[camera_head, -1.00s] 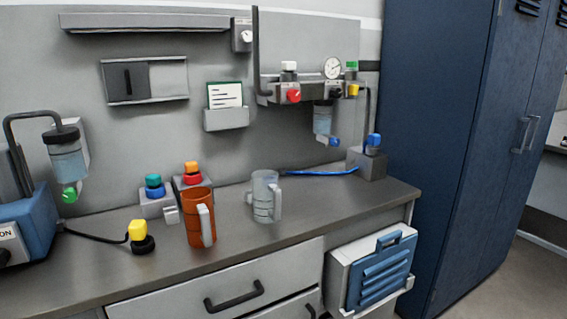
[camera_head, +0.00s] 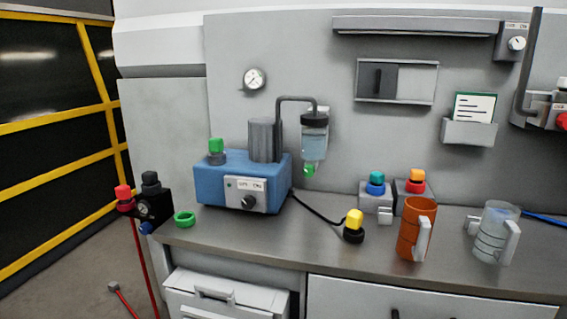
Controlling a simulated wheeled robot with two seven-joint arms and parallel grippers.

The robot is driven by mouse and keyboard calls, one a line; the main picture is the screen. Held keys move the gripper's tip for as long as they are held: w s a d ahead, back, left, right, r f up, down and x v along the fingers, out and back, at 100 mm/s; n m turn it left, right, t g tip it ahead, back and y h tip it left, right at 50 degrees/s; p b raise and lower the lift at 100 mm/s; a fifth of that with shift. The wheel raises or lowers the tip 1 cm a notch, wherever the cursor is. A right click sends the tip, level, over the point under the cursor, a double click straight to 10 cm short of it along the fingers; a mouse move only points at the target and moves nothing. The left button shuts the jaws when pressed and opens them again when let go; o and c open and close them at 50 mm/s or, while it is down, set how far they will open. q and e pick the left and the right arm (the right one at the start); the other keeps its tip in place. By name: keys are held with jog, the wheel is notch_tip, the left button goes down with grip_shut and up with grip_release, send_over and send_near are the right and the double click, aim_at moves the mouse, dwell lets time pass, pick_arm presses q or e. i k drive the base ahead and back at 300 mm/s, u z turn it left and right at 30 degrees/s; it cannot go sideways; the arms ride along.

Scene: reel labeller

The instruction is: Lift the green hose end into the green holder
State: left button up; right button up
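No green hose end with a visible hose can be made out. Several green items show on the left part of the bench. A green cap (camera_head: 216,145) sits upright on the blue pump box (camera_head: 212,183). A green ring (camera_head: 184,219) lies on the bench near its left end, just left of the box. A green tip (camera_head: 309,170) hangs under the clear wall bottle (camera_head: 313,145). I cannot tell which of these is the green holder. Neither of my grippers is in view.
A black block with red and black caps (camera_head: 152,205) is at the bench's left end; a red hose (camera_head: 143,260) hangs below it. A yellow hose end (camera_head: 354,218), orange mug (camera_head: 415,230) and clear jug (camera_head: 494,233) stand to the right. The front middle of the bench is clear.

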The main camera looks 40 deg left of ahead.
aim_at(215, 144)
jog(key=u, duration=3.75)
jog(key=i, duration=3.85)
jog(key=z, duration=3.4)
